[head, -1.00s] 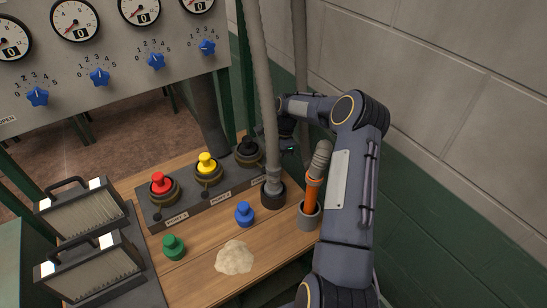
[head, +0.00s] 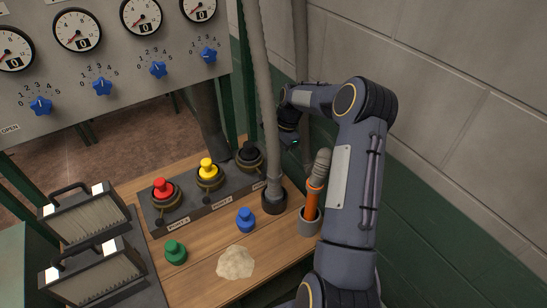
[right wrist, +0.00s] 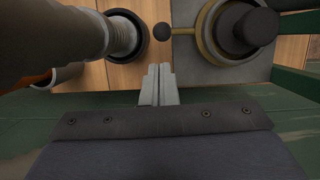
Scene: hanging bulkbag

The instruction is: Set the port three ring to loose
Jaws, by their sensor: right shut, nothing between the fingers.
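The port three ring (head: 250,166) is a brass-coloured ring around the black plug (head: 248,154) at the right end of the port block. In the right wrist view the ring (right wrist: 206,42) surrounds the black plug (right wrist: 250,30). Its thin lever runs left and ends in a black ball (right wrist: 162,32). My right gripper (right wrist: 160,68) is shut and empty, with its fingertips just below the ball in the picture and apart from it. In the head view its fingers are hidden behind the grey hose. My left gripper is not in view.
The grey hose (head: 262,100) stands in a dark socket (head: 274,203) right beside port three. An orange-handled tool (head: 314,195) stands in a grey cup (head: 310,222). Blue (head: 245,220) and green (head: 175,252) plugs and a pale powder pile (head: 236,262) lie in front.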

